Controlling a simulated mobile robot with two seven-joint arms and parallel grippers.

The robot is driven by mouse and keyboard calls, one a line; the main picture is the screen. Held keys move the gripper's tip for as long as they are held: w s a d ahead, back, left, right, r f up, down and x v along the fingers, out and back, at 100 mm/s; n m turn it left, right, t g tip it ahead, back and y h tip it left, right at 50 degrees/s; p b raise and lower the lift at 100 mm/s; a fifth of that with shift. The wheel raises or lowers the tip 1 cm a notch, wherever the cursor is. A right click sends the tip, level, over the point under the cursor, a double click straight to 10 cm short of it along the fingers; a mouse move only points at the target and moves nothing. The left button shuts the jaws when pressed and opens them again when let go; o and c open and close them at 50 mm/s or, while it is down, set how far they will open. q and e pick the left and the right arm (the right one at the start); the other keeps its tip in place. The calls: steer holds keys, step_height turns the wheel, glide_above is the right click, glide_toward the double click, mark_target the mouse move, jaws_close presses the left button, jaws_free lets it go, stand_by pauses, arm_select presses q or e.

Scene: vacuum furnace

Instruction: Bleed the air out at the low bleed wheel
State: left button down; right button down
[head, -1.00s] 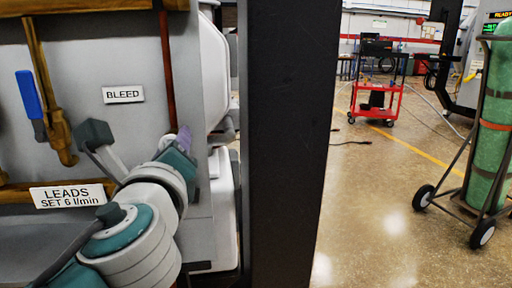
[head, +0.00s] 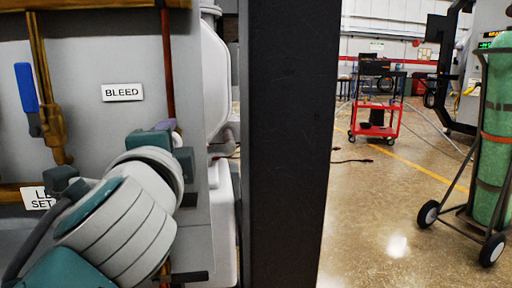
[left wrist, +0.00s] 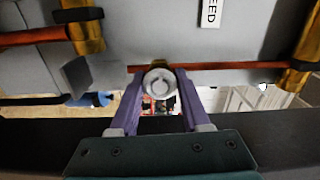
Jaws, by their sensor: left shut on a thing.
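The bleed wheel (left wrist: 160,80) is a small round grey knob on a thin red pipe, seen end-on in the left wrist view. My left gripper (left wrist: 160,88) has its two purple fingers on either side of it and is shut on it. In the head view my left wrist hides the wheel, and only a bit of purple finger (head: 172,126) shows beside the red pipe (head: 167,70). The white BLEED label (head: 123,92) is on the grey panel up and left of it. My right gripper is not in view.
A blue-handled valve (head: 27,88) on a brass pipe is at the panel's left. The LEADS label (head: 36,199) is partly covered by my arm. A black post (head: 288,140) stands right of the panel. Open floor lies beyond, with a red cart (head: 375,120) and green cylinder (head: 493,140).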

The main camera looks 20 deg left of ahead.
arm_select(q)
steer(key=shift+n+b, duration=0.55)
steer(key=shift+n, duration=0.95)
steer(key=shift+c, duration=1.8)
jaws_free()
